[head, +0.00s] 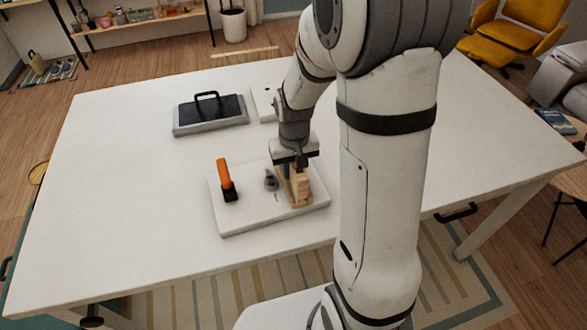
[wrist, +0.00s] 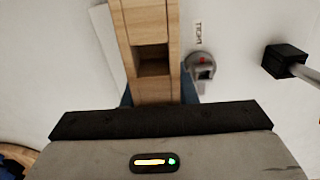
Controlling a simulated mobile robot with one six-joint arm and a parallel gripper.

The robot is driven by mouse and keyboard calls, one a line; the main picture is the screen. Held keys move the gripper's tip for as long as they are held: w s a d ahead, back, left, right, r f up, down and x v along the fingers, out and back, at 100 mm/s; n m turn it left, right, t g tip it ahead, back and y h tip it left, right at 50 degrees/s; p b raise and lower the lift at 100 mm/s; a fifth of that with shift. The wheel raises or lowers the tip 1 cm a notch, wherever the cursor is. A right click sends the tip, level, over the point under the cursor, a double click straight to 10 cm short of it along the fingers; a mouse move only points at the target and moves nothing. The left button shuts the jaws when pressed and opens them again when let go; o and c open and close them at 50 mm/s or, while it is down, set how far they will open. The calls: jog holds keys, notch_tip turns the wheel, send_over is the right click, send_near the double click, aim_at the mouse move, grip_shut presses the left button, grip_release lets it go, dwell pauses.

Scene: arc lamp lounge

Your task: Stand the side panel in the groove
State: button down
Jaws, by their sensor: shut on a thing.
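My gripper (head: 293,165) points down over the white board (head: 240,221) at the front middle of the table. It is shut on a light wooden piece, apparently the side panel (head: 302,188), which stands on or just above the board. In the wrist view the wooden panel (wrist: 146,22) runs up from between the blue fingers (wrist: 158,97) and has a square dark opening. I cannot make out the groove, and the panel's lower edge is hidden. A grey clamp-like part (wrist: 201,72) is close beside the panel, near a small printed label (wrist: 198,33).
A dark tray with a black handle (head: 210,113) lies behind, beside a white block (head: 263,104). The table's left side is clear. My arm hides much of the right.

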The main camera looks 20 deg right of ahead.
jog(key=c, duration=1.2)
grip_release()
jog(key=shift+s+f, duration=0.3)
jog(key=shift+f, duration=0.25)
jog(key=shift+o, duration=0.2)
jog(key=shift+r, duration=0.1)
jog(key=shift+w+r, duration=0.15)
jog(key=shift+r, duration=0.15)
notch_tip(320, 180, up, 11)
jog(key=shift+w+r+b, duration=0.1)
jog(key=shift+r+b, duration=0.1)
jog(key=shift+b, duration=0.25)
jog(key=shift+t, duration=0.7)
jog(key=s+r, duration=0.1)
jog(key=s, duration=0.1)
jog(key=s+r, duration=0.1)
jog(key=s, duration=0.1)
jog(key=s+r, duration=0.2)
jog(key=shift+s, duration=0.3)
jog(key=s+t, duration=0.1)
jog(key=s, duration=0.6)
jog(key=shift+s+r+t, duration=0.3)
jog(key=shift+s+t, duration=0.05)
jog(key=shift+t, duration=0.05)
